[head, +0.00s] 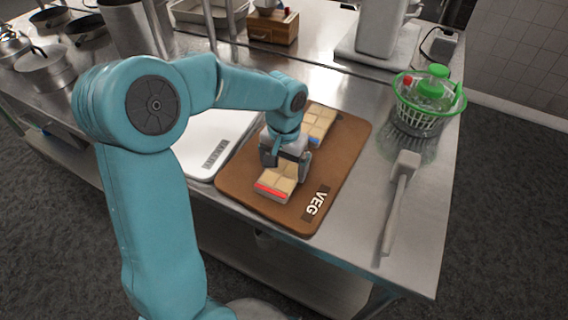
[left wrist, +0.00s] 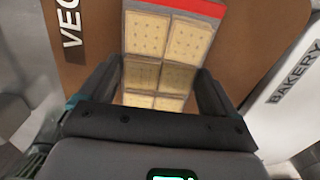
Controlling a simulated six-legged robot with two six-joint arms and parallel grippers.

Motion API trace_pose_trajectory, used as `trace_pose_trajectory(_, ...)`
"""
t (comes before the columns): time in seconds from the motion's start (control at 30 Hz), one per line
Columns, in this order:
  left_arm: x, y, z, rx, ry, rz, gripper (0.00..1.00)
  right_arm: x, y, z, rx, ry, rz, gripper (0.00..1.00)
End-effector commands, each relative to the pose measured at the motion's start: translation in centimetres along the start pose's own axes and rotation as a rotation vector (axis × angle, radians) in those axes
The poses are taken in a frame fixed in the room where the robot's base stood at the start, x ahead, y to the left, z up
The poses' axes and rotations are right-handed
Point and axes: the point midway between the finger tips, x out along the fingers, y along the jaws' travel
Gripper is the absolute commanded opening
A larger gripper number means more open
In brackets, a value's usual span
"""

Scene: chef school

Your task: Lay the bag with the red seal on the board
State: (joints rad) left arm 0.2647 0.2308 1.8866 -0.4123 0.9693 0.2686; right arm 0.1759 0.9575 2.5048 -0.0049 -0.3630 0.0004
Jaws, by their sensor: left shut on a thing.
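The bag with the red seal (head: 277,184) holds several square crackers and is on or just above the brown board (head: 341,178) marked VEG. My left gripper (head: 286,158) is shut on this bag from above, around its middle. In the left wrist view the bag (left wrist: 168,38) runs between the two fingers, its red seal at the top over the brown board (left wrist: 100,30). I cannot tell whether the bag touches the board. A second bag of crackers with a blue seal (head: 321,123) lies on the same board behind the gripper. My right gripper is not in view.
A white board (head: 205,142) lies left of the brown one; a BAKERY label shows on a white board (left wrist: 290,95) in the wrist view. Pots (head: 45,72) stand back left.

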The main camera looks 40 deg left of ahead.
Motion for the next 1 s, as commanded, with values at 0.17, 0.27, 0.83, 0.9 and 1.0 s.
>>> trace_pose_trajectory(0.17, 0.1, 0.0, 0.0, 0.0, 0.0, 0.0, 1.0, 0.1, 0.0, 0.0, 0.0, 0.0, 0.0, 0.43)
trace_pose_trajectory(0.27, 0.0, 0.0, 0.0, 0.0, 0.0, 0.0, 1.0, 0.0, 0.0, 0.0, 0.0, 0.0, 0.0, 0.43)
trace_pose_trajectory(0.83, -10.2, 0.1, -0.1, 0.0, 0.004, 0.001, 1.0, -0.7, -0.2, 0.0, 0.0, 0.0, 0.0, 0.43)
trace_pose_trajectory(0.9, -11.1, 0.0, -0.1, 0.0, 0.002, 0.001, 1.0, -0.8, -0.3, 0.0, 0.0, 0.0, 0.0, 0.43)
trace_pose_trajectory(1.0, -11.9, 0.0, 0.0, 0.0, 0.001, 0.0, 1.0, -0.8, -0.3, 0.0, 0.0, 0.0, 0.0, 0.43)
